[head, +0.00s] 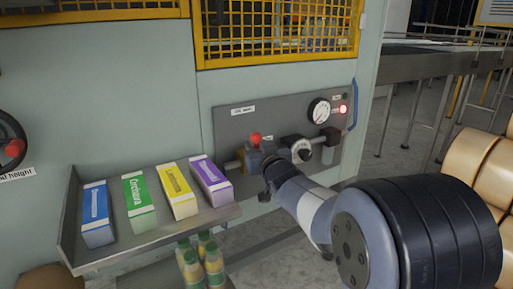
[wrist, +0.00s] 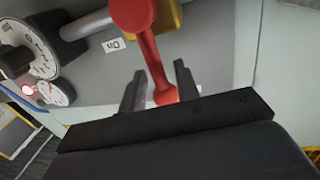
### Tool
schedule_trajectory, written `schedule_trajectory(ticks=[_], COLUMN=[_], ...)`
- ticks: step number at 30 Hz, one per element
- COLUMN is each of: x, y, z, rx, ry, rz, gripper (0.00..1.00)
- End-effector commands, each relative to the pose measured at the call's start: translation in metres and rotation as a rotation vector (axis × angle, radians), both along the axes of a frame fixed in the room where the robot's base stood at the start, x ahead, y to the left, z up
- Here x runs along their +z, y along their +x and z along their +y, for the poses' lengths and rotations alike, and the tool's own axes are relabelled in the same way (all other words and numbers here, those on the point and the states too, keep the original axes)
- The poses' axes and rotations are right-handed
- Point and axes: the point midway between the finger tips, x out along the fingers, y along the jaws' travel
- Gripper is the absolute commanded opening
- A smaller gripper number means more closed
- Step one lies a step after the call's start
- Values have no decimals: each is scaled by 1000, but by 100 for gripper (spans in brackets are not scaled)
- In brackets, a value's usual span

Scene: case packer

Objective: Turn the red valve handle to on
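The red valve handle (wrist: 150,50) runs from a round red hub on a brass-coloured valve body (wrist: 168,20) down between my gripper's fingers in the wrist view. My gripper (wrist: 160,75) is open, with one dark finger on each side of the handle's lower end. The fingers stand apart, and I cannot tell whether either touches the handle. In the head view a red part of the valve (head: 255,138) shows above my gripper (head: 266,175), which hides the rest. A white "On" label (wrist: 114,45) is on the panel left of the handle in the wrist view.
A grey panel (head: 235,120) carries a gauge (head: 319,110), a round regulator (head: 301,150) and a lit red lamp (head: 343,109). A tilted tray (head: 160,245) with several cartons stands left of my gripper, bottles (head: 205,262) below. Large tan rolls (head: 470,155) are at the right.

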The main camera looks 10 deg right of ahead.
Motion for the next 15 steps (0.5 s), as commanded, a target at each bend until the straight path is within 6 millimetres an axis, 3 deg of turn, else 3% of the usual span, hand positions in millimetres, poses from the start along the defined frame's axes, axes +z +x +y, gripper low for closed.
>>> schedule_trajectory(ticks=[11, 15], x=[0, 0], y=[8, 8], z=[1, 1], rx=[0, 0], ry=[0, 0], rz=[0, 0], gripper=[31, 22])
